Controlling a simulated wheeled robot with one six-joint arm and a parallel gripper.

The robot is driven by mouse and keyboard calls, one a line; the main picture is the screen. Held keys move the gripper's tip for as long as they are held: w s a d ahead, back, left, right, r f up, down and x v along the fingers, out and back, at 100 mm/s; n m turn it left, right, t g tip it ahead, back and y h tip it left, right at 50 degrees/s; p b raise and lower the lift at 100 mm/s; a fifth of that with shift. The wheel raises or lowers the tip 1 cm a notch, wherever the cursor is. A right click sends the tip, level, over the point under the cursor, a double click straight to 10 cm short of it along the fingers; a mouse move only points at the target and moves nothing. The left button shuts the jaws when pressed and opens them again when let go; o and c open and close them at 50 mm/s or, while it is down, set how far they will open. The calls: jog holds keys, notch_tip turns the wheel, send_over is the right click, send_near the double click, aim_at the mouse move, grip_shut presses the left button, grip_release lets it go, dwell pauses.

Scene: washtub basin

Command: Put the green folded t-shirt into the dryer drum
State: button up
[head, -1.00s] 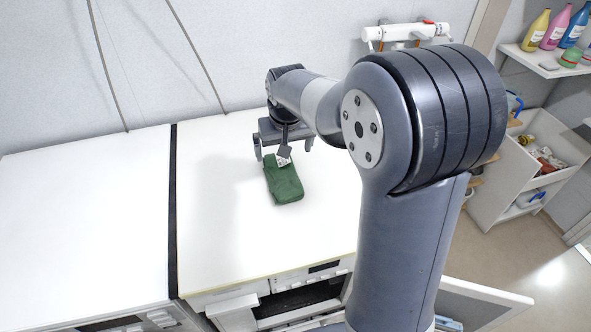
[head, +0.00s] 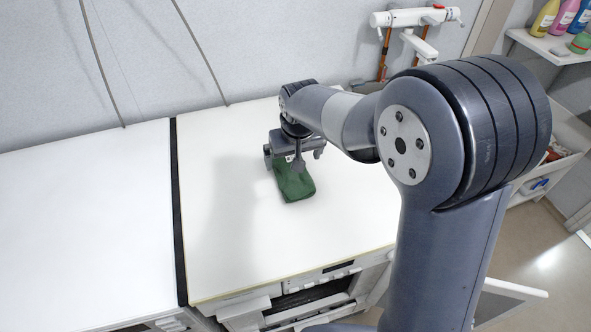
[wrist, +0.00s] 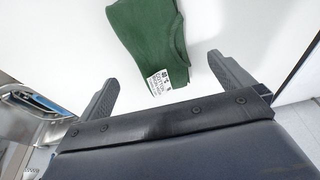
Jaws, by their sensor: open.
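The green folded t-shirt (head: 295,184) lies on the white top of the right-hand machine. In the wrist view the t-shirt (wrist: 148,32) shows a white printed label on its near corner. My gripper (head: 294,158) is open above the far end of the t-shirt and covers part of it in the head view. In the wrist view the two fingers of my gripper (wrist: 160,80) are spread apart, with the label end of the t-shirt between and beyond them. I cannot tell whether they touch it. The dryer drum is not clearly visible; a dark opening (head: 312,297) shows in the machine front below the top.
The white machine top (head: 225,240) around the t-shirt is clear. A dark gap (head: 178,220) separates it from the left white top (head: 90,230). A shelf (head: 550,48) with coloured bottles and a pipe fixture (head: 415,18) are at the upper right.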

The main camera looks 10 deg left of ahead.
aim_at(291, 172)
jog(key=shift+w+p+x, duration=0.1)
jog(key=shift+p+x, duration=0.2)
jog(key=shift+x, duration=1.4)
jog(key=shift+w+p+x, duration=0.15)
jog(key=shift+p+x, duration=0.15)
jog(key=shift+x, duration=1.4)
jog(key=shift+r, duration=0.1)
jog(key=c, duration=1.2)
